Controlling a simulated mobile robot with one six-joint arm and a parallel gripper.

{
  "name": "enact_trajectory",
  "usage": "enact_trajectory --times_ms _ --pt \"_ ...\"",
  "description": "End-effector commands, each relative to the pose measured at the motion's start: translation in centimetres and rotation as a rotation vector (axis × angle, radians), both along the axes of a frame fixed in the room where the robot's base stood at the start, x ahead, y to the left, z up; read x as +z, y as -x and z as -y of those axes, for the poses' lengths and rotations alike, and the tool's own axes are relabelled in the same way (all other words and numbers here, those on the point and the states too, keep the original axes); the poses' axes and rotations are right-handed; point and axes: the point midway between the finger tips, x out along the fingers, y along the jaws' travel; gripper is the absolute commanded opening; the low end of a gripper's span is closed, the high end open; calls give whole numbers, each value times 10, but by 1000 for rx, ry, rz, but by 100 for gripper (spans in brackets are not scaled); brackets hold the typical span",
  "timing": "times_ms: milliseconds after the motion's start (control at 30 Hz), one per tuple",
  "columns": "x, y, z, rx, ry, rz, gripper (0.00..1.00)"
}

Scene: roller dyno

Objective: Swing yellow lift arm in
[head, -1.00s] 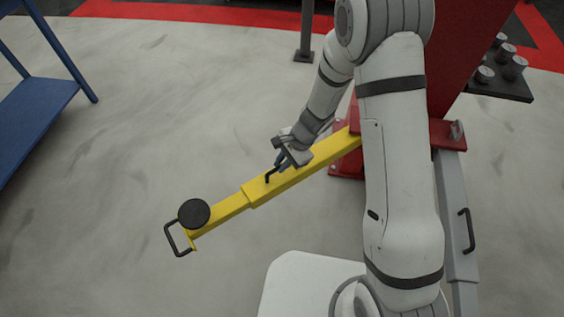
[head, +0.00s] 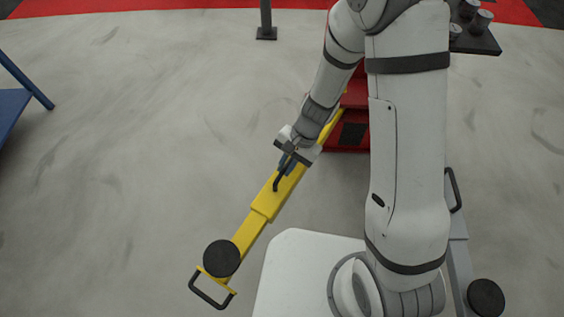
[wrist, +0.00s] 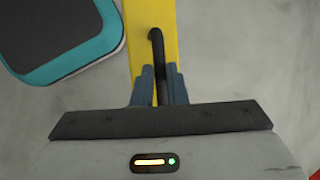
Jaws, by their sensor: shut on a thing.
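The yellow lift arm (head: 264,207) runs from the red lift base down and left to a round black pad (head: 221,258) and a black end loop (head: 211,292). A black handle (head: 277,180) stands on its upper section. My gripper (head: 285,167) is shut on this handle. In the wrist view the blue fingers (wrist: 160,88) close on both sides of the black handle (wrist: 156,45), with the yellow arm (wrist: 187,40) beneath. The arm's far end near the base is partly hidden behind my own arm.
The red lift base (head: 350,136) stands behind my arm. A grey lift arm (head: 457,262) with a black pad (head: 486,298) lies to the right. A blue bench (head: 12,110) is at the left edge. A black post (head: 266,22) stands at the back. Floor left of the yellow arm is clear.

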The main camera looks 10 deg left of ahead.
Motion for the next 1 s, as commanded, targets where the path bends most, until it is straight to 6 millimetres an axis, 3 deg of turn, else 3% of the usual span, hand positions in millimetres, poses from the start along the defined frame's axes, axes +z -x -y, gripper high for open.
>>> enact_trajectory --times_ms 267,567,1000 --pt "0 0 -2 5 0 5 34" --pt "4 -1 -2 5 0 5 34" --pt "64 -20 18 6 -2 7 34"
